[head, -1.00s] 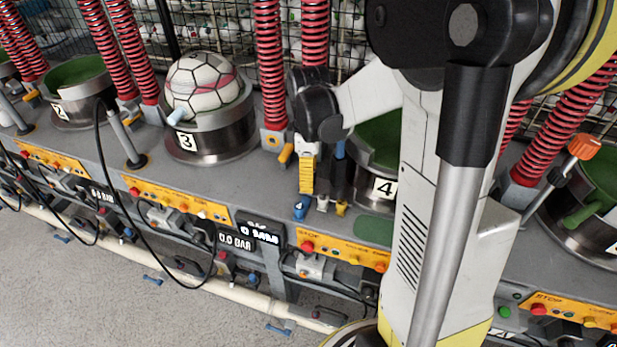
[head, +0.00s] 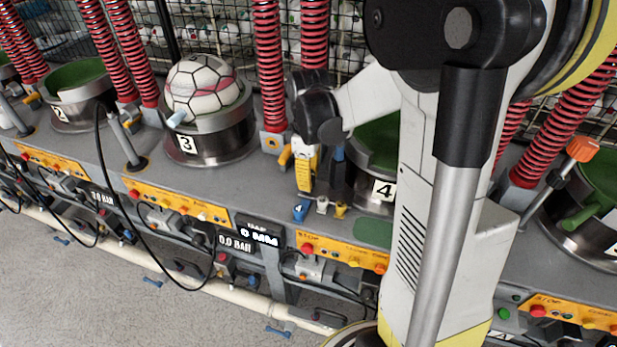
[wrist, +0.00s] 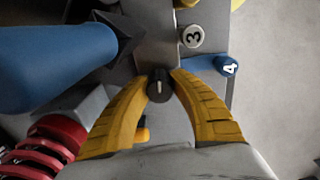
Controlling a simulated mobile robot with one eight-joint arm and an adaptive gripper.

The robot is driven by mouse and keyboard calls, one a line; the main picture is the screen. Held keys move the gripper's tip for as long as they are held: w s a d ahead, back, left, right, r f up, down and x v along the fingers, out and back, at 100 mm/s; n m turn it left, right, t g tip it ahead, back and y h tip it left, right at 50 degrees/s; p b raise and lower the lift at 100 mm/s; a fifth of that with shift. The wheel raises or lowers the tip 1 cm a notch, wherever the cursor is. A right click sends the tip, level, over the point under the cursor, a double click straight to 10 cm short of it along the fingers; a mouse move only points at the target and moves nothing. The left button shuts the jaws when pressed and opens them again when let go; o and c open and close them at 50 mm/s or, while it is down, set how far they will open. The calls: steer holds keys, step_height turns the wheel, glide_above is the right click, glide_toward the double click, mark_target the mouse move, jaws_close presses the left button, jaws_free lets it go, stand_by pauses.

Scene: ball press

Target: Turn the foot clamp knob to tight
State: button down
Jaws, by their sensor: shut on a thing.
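The small dark round knob (wrist: 159,87) with a pale pointer line shows in the wrist view, between the tips of my two yellow fingers. My gripper (wrist: 159,80) is shut on it, with a fingertip on either side. The pointer line lies roughly along the picture's vertical. In the head view my gripper (head: 305,190) points down at the bench beside station 4; its fingers and wrist hide the knob there. No tight or loose marking can be read.
A blue tag marked 4 (wrist: 225,66) and a pale cap marked 3 (wrist: 192,37) sit close by. A large blue handle (wrist: 50,60) and a red spring (wrist: 50,140) are at left. In the head view, a ball (head: 203,85) sits in station 3's metal cup (head: 215,140).

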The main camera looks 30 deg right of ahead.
steer(key=m, duration=1.4)
steer(key=shift+d+p, duration=0.1)
steer(key=shift+p, duration=0.3)
steer(key=c, duration=1.1)
jaws_free()
steer(key=shift+w, duration=0.1)
step_height(320, 180, up, 12)
